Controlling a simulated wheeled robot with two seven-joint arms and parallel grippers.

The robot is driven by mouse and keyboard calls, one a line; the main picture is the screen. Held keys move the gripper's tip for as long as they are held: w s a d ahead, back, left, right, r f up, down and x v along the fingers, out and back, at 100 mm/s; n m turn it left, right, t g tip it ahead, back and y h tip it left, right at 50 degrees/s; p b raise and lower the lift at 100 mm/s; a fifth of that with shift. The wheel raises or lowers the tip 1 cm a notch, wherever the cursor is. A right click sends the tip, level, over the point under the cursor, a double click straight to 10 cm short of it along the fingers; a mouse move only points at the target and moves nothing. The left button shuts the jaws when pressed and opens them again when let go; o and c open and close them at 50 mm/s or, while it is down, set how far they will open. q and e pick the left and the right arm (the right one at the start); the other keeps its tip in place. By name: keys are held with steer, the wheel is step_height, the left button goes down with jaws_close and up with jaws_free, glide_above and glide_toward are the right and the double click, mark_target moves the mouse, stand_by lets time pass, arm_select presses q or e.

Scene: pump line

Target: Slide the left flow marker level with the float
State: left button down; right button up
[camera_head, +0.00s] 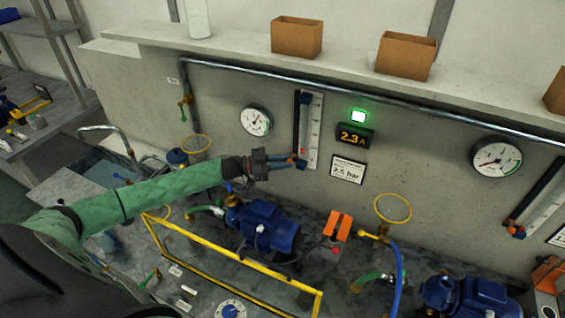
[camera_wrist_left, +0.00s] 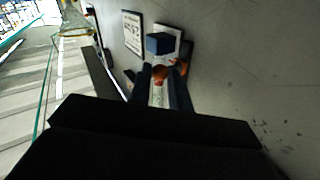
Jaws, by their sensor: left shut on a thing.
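The left flow gauge is a pale scale strip (camera_head: 314,130) with a dark rail on its left, upright on the wall. In the left wrist view, the fingers (camera_wrist_left: 160,82) are shut on a small orange piece, which appears to be the left flow marker (camera_wrist_left: 158,72). A blue block (camera_wrist_left: 160,43) shows just beyond it. The fingers hide part of the marker. I cannot clearly make out the float. My right gripper is not in view.
A round dial (camera_head: 257,120) is left of the gauge. A lit display (camera_head: 356,136) and a pressure sign (camera_head: 347,170) are on its right. A pipe (camera_head: 350,88) runs above. A blue pump (camera_head: 262,226) and a yellow rail (camera_head: 235,262) are below my arm.

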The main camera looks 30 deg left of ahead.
arm_select(q)
step_height(320, 180, up, 4)
steer(key=shift+r, duration=0.15)
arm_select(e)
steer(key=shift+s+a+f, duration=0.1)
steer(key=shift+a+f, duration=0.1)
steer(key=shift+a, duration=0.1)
arm_select(q)
steer(key=c, duration=1.3)
jaws_free()
